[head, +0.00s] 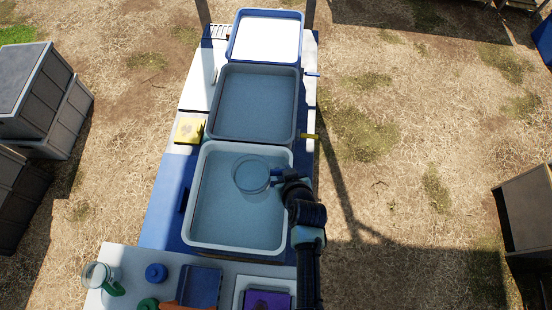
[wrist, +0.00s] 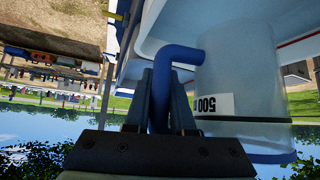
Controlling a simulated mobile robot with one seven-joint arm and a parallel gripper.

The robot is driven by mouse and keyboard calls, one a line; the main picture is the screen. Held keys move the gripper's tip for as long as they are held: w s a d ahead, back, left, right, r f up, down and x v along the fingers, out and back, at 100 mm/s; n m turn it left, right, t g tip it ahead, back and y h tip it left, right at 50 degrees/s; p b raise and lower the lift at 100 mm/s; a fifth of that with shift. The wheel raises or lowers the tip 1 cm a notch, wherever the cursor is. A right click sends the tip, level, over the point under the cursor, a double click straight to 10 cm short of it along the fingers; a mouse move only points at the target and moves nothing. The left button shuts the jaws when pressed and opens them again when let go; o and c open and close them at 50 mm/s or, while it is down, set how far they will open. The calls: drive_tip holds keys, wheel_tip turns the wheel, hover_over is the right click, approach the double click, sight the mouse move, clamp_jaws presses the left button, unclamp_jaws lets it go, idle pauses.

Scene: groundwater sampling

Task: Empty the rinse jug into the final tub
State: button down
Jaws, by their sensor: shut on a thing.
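The rinse jug (head: 250,175) is clear with a blue handle and hangs over the right part of the nearest tub, a pale-rimmed one (head: 208,222). My gripper (head: 280,178) is shut on the jug's handle. In the wrist view the fingers clasp the blue handle (wrist: 184,53), and the jug wall (wrist: 237,75) shows a "500" label. The jug looks roughly upright; its contents are unclear. Behind stand a grey tub (head: 252,105) and a blue-rimmed tub with a white inside (head: 232,50). No marking shows which tub is the final one.
A front table holds a green-handled clear jug (head: 97,276), a blue round item (head: 156,273), a blue tray (head: 199,287) and a purple item (head: 267,300). A yellow item (head: 188,131) lies left of the tubs. Grey crates (head: 32,88) stand at left. Ground at right is mostly open.

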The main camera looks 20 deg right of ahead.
sight(267, 168)
drive_tip(key=n+h, duration=0.1)
drive_tip(key=h, duration=0.1)
drive_tip(key=d+n+h, duration=0.1)
drive_tip(key=shift+s+d+r+g+h+b, duration=0.2)
drive_tip(key=shift+r+g+h+b, duration=0.1)
drive_tip(key=shift+r+g+h, duration=0.1)
drive_tip(key=shift+w+a+r+n+h+b, duration=0.2)
drive_tip(key=shift+a+r+n+h+b, duration=0.6)
drive_tip(key=shift+h+b, duration=0.5)
drive_tip(key=shift+w+a+r+n+h+b, duration=0.2)
drive_tip(key=shift+a+r+n+h+b, duration=0.55)
drive_tip(key=shift+h+b, duration=0.55)
drive_tip(key=shift+w+a+r+n+h+b, duration=0.2)
drive_tip(key=shift+a+r+n+h+b, duration=0.45)
drive_tip(key=shift+a+h+b, duration=0.5)
drive_tip(key=w+a+r+n+t+h+b, duration=0.1)
drive_tip(key=a+r+n+h+b, duration=0.2)
drive_tip(key=a, duration=0.3)
drive_tip(key=shift+w+r+n+h+b, duration=0.25)
drive_tip(key=shift+r+n+h+b, duration=0.15)
drive_tip(key=shift+r+h+b, duration=0.25)
